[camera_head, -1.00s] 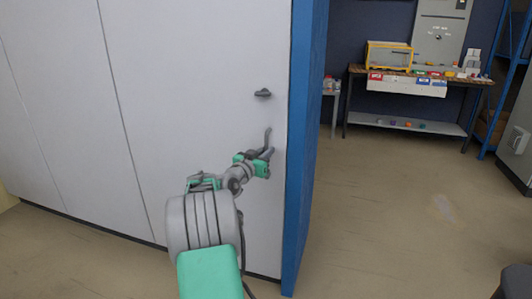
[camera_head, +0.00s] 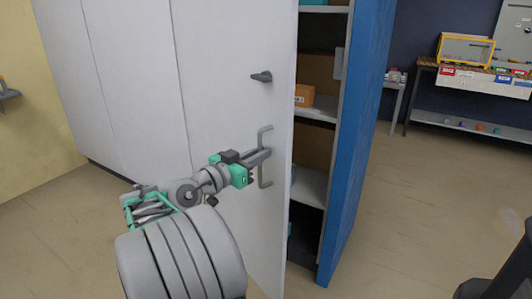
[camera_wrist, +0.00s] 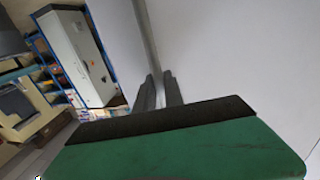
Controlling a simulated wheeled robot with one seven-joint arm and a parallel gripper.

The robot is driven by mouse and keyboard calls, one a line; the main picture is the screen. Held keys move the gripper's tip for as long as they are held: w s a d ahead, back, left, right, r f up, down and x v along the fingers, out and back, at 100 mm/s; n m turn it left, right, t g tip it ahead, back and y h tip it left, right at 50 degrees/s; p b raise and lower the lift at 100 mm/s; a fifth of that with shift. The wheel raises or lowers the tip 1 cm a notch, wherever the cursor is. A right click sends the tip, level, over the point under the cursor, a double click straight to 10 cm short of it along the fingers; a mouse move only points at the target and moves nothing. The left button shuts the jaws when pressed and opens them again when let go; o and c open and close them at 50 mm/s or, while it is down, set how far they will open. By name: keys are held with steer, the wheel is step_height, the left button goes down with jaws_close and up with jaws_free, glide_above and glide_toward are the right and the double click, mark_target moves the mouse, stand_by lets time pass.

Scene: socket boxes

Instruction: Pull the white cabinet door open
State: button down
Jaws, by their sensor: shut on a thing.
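The white cabinet door (camera_head: 225,100) stands partly open in the head view, with a gap along its right edge that shows the shelves inside. A grey bar handle (camera_head: 264,135) is upright on the door near that edge. My gripper (camera_head: 262,156) is shut on the handle at about its middle. In the wrist view the two fingers (camera_wrist: 157,92) are close together at the handle bar (camera_wrist: 146,35), in front of the door's white face (camera_wrist: 230,60). The exact contact is hard to see there.
A dark latch knob (camera_head: 262,76) sits above the handle. Inside the blue-sided cabinet (camera_head: 358,140) an orange box (camera_head: 304,95) stands on a shelf. A workbench (camera_head: 480,80) stands at the back right. The floor (camera_head: 420,210) right of the cabinet is clear.

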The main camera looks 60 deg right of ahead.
steer(key=shift+w+a+r, duration=0.15)
steer(key=shift+w, duration=0.15)
steer(key=c, duration=1.6)
jaws_free()
steer(key=shift+c, duration=0.2)
steer(key=shift+o, duration=0.9)
steer(key=shift+s, duration=0.1)
steer(key=shift+c, duration=0.3)
